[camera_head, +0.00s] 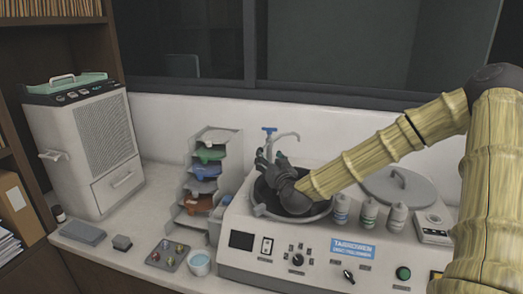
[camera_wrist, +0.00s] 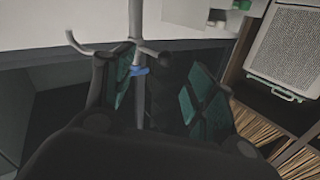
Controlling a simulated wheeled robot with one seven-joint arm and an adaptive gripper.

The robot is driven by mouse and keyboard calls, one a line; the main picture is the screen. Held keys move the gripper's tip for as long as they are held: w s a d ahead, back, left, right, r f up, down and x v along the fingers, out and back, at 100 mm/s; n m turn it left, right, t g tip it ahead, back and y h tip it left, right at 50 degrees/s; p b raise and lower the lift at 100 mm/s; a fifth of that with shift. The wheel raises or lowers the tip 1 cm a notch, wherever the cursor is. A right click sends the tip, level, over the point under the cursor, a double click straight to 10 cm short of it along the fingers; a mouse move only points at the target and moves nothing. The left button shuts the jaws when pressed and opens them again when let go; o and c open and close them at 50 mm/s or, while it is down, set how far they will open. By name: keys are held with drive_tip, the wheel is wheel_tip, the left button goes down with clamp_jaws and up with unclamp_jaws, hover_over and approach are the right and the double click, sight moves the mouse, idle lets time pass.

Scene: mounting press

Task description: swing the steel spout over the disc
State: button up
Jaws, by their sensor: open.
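The steel spout (camera_head: 287,135) with a blue tap handle (camera_head: 269,130) rises behind the round basin of the press. Its curved end points right in the head view. In the wrist view the spout (camera_wrist: 84,46) bends left from an upright steel pipe (camera_wrist: 137,105) with a blue part (camera_wrist: 138,71). My gripper (camera_head: 267,158) is over the basin, close to the spout. In the wrist view my gripper (camera_wrist: 152,65) is open, and the pipe shows between its dark green-padded fingers; contact cannot be told. The dark disc (camera_head: 262,192) lies in the basin, partly hidden by my gripper and wrist.
Several bottles (camera_head: 368,213) and a round grey lid (camera_head: 397,186) stand right of the basin. A stacked tray rack (camera_head: 214,150) stands left, with a sample tray (camera_head: 167,254) and cup (camera_head: 199,262) in front. A white machine (camera_head: 85,140) is far left. The wall is close behind.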

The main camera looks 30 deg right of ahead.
sight(263, 148)
drive_tip(key=shift+p+x, duration=1.2)
drive_tip(key=shift+x, duration=2.65)
